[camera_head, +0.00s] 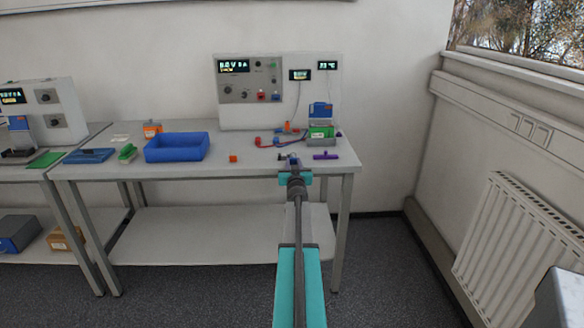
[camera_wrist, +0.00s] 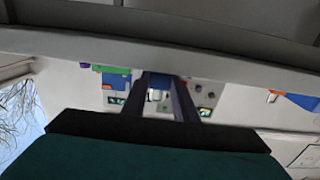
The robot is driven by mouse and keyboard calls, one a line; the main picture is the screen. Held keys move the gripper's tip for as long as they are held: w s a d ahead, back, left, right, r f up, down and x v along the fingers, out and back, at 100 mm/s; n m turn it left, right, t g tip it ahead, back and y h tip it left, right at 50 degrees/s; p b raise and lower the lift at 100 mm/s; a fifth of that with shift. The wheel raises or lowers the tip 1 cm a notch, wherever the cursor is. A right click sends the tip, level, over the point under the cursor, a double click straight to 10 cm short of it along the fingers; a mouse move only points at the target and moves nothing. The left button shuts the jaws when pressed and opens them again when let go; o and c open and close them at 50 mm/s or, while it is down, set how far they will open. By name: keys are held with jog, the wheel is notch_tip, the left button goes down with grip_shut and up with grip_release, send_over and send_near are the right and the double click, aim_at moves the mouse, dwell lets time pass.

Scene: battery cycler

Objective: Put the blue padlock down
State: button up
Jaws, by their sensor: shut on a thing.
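My gripper (camera_head: 291,163) is at the front edge of the right table, on the right half, seen from behind along my arm. In the wrist view, which looks upside down, its two dark fingers (camera_wrist: 170,92) are closed on a small blue piece, the blue padlock (camera_wrist: 162,80). A pale, shiny part shows beside the blue between the fingers. In the head view the padlock (camera_head: 294,160) is tiny and mostly hidden by the gripper. I cannot tell whether it touches the tabletop (camera_head: 215,170).
A purple piece (camera_head: 326,156) lies close right of my gripper. Behind are red and blue leads (camera_head: 268,143), a green-and-blue device (camera_head: 321,131) and the cycler (camera_head: 262,90). Tabletop between cube and gripper is clear.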

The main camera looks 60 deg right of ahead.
jog(key=shift+f, duration=0.15)
jog(key=o, duration=0.9)
jog(key=shift+r, duration=0.2)
jog(key=v, duration=1.2)
jog(key=shift+b, duration=0.35)
dwell(0.5)
